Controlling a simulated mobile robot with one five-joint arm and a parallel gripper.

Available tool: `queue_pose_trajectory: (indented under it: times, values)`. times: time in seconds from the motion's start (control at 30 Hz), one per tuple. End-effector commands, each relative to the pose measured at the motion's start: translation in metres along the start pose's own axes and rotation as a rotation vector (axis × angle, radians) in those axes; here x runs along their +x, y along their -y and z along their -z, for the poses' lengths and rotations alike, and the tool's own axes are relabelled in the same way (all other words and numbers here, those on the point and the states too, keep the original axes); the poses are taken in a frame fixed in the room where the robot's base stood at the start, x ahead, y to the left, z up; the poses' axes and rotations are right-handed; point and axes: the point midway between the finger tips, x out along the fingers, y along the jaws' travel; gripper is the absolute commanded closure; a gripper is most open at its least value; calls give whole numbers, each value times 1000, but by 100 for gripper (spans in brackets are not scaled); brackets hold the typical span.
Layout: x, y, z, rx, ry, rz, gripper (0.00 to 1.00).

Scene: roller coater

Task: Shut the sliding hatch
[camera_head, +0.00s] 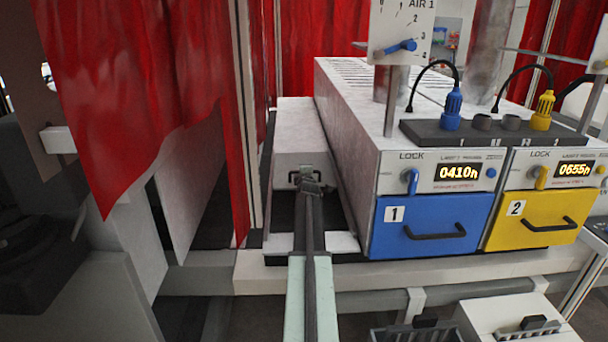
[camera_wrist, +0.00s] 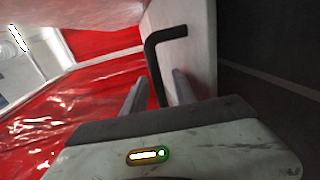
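The sliding hatch (camera_head: 299,126) is a long pale grey cover left of the machine with the two drawers. It stands back from the front end of its frame, and a dark opening (camera_head: 283,217) shows in front of it. Its front face carries a black handle (camera_head: 293,179). My gripper (camera_head: 311,186) is at that face, by the handle's right side, and partly hides it. In the wrist view, the hooked black handle (camera_wrist: 154,58) stands between my two parted fingers (camera_wrist: 159,76), with a gap visible to each side. The hatch's pale face (camera_wrist: 196,42) is behind it.
Red curtains (camera_head: 150,90) hang close on the left. At right, the machine has a blue drawer (camera_head: 400,220) and a yellow drawer (camera_head: 520,232). A white beam (camera_head: 440,272) runs below. A dark crate (camera_head: 415,333) sits low in front.

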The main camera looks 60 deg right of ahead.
Motion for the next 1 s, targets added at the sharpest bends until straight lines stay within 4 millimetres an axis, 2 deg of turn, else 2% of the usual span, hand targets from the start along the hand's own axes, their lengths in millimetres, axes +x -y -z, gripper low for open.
queue_pose_trajectory:
  times: [0.1, 0.17, 0.23, 1.0]
  values:
    - [-1, 0, 1, 0, -1, 0, 67]
    - [-1, 0, 1, 0, -1, 0, 80]
    - [-1, 0, 1, 0, -1, 0, 100]
    - [-1, 0, 2, 0, -2, 0, 100]
